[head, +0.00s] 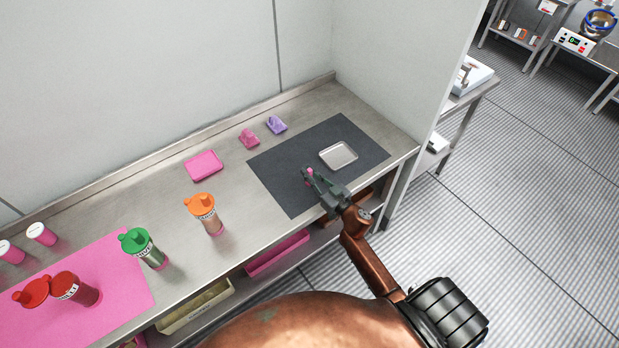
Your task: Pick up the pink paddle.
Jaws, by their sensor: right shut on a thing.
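My right gripper (312,174) is over the dark mat (285,158), left of the small metal tray (338,155). It is shut on a small pink thing, seemingly the pink paddle (309,170). Only a pink bit shows at the fingertips; the fingers hide the rest. I cannot tell whether it touches the mat. My left gripper is out of view.
A pink mat (122,272) lies at the left end.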

